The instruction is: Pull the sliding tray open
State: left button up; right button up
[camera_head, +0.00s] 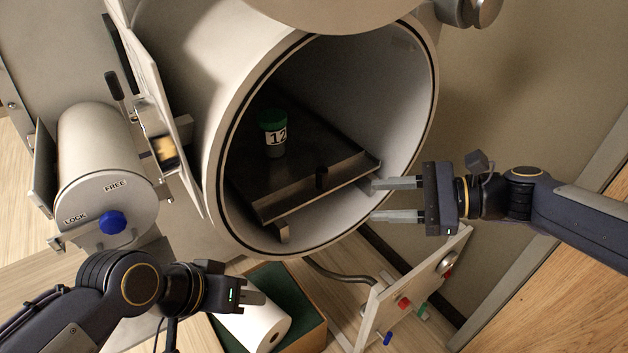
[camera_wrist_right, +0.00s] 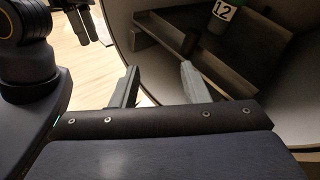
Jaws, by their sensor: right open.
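The dark sliding tray (camera_head: 310,187) lies inside the round white port chamber (camera_head: 222,130), with a raised front lip. A small dark knob (camera_head: 322,178) stands at that lip. A green-capped jar labelled 12 (camera_head: 273,135) stands upright on the tray. My right gripper (camera_head: 375,200) is open and empty at the right of the chamber mouth, just right of the tray's front corner. In the right wrist view its two fingers (camera_wrist_right: 158,82) are apart, with the tray (camera_wrist_right: 195,62) beyond them. My left gripper (camera_head: 262,295) is at the lower left, away from the tray; its jaw gap is not clear.
A grey cylinder marked LOCK and FREE with a blue knob (camera_head: 113,222) is at the left. The round door stands open left of the mouth. Below are a white roll (camera_head: 258,322) in a green-lined box and a panel with coloured knobs (camera_head: 410,290).

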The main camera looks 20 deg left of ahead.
aim_at(322, 174)
jog(key=w+a+m+y, duration=0.1)
jog(key=a, duration=0.3)
jog(key=w+a+m, duration=0.1)
jog(key=a, duration=0.3)
jog(key=w+a+m+y, duration=0.1)
jog(key=a, duration=0.3)
jog(key=shift+w+a+f+g+y, duration=0.25)
jog(key=shift+w+f+g+y, duration=0.05)
jog(key=shift+w+f+g, duration=0.1)
grip_shut()
